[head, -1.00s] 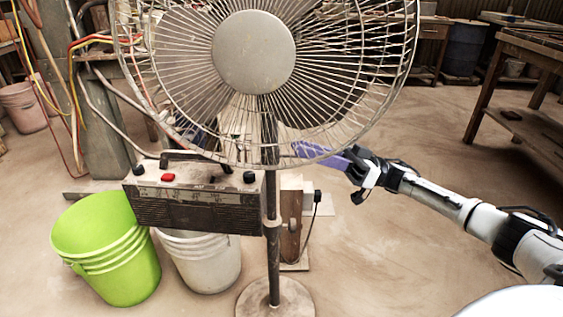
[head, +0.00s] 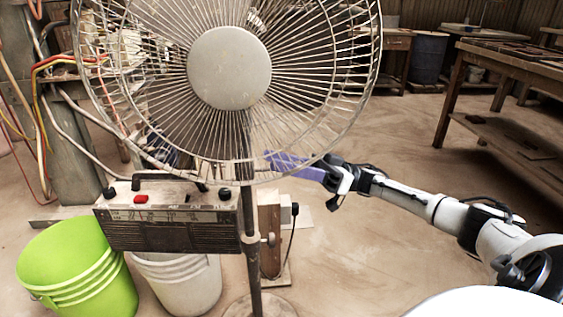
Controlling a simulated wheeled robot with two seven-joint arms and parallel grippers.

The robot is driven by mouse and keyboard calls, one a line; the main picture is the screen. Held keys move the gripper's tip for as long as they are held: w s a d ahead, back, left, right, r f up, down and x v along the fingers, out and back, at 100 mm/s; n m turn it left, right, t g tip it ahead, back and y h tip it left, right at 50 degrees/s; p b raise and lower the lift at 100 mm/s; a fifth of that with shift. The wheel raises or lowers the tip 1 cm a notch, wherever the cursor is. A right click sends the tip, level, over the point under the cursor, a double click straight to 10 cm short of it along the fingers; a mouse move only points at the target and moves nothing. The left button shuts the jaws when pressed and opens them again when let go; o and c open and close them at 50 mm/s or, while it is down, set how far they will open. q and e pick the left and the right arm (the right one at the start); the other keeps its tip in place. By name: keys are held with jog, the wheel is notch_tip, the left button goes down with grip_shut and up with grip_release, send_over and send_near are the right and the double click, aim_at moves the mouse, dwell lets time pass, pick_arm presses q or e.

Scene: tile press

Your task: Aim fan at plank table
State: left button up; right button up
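The pedestal fan (head: 229,68) stands close in front of me, its round wire cage and grey hub facing me. Its dark pole (head: 249,215) goes down to a round base on the floor. My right gripper (head: 285,165) has purple fingers that reach to the lower right edge of the cage, partly overlapping the wires. I cannot tell whether the fingers touch the cage or how far apart they are. A wooden table (head: 520,55) with flat pieces on top stands at the right; I cannot tell whether it is the plank table. My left gripper is not in view.
An old radio-like box (head: 170,225) with a red button is beside the pole. A green bucket (head: 75,270) and a white bucket (head: 180,285) stand below it. Hoses and a machine column (head: 75,150) are at the left. The floor between fan and right table is open.

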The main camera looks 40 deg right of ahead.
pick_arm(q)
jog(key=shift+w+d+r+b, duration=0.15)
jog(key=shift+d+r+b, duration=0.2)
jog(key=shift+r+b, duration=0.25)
pick_arm(e)
jog(key=v, duration=1)
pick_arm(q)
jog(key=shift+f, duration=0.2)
pick_arm(e)
jog(key=shift+d, duration=0.15)
jog(key=shift+s, duration=0.1)
